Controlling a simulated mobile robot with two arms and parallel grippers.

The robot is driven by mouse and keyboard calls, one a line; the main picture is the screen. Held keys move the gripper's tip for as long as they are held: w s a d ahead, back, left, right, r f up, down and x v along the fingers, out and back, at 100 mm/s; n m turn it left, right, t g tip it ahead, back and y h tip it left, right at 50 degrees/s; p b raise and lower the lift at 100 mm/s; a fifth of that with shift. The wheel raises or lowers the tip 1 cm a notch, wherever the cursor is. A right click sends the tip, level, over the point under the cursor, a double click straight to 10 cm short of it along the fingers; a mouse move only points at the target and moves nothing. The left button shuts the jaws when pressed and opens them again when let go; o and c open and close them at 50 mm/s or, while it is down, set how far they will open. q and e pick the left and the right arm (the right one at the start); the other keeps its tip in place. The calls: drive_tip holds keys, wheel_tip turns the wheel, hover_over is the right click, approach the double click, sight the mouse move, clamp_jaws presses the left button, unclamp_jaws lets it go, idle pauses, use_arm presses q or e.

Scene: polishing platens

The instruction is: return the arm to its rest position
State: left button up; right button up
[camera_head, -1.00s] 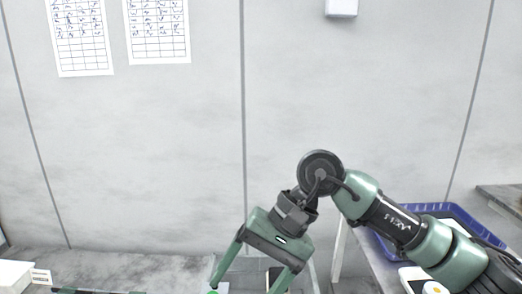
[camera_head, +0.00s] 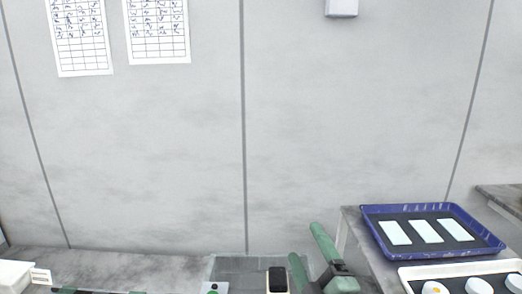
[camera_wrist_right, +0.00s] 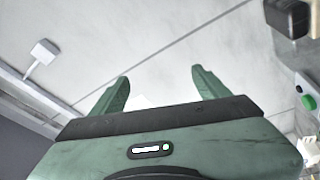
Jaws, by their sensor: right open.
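My right gripper (camera_head: 312,258) is at the lower middle of the head view, its two green fingers apart and pointing up. It also shows in the right wrist view (camera_wrist_right: 158,88), open, with nothing between its fingers but pale wall. Most of the right arm is below the head view's lower edge. My left gripper does not show; only a dark and green strip, which I cannot make out, lies at the lower left edge.
A blue tray (camera_head: 375,218) with several pale slides stands on a table at the right. A white tray (camera_head: 408,272) with round pieces lies in front of it. A grey bin (camera_head: 230,265) is left of my right gripper. A white box (camera_head: 12,274) is at far left.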

drive_tip(key=s+d+f+m+g+h, duration=0.1)
drive_tip(key=s+d+f+m+g, duration=0.3)
drive_tip(key=f, duration=0.4)
drive_tip(key=s+d+f+m+g+h, duration=0.2)
drive_tip(key=s+f+m+g, duration=0.1)
drive_tip(key=s+f, duration=0.4)
drive_tip(key=s+d+f+m+g+h, duration=0.1)
drive_tip(key=s+d+f+m+g, duration=0.25)
drive_tip(key=f, duration=0.55)
drive_tip(key=s+d+f+m+g, duration=0.1)
drive_tip(key=s+f+m+g, duration=0.2)
drive_tip(key=s, duration=0.4)
drive_tip(key=s+d+f+m+g, duration=0.1)
drive_tip(key=s+f+g, duration=0.25)
drive_tip(key=s, duration=0.35)
wheel_tip(320, 180, down, 31)
drive_tip(key=s+b, duration=0.1)
drive_tip(key=b, duration=0.5)
drive_tip(key=s+d+f+b, duration=0.1)
drive_tip(key=s+f+b, duration=0.1)
drive_tip(key=s+f, duration=0.6)
drive_tip(key=s+d+f+g+b, duration=0.1)
drive_tip(key=s+f+b, duration=0.1)
drive_tip(key=s+f, duration=0.6)
wheel_tip(320, 180, down, 5)
drive_tip(key=shift+s+f+n, duration=0.1)
drive_tip(key=shift+s+n, duration=0.15)
drive_tip(key=shift+n, duration=0.1)
drive_tip(key=shift+d, duration=0.1)
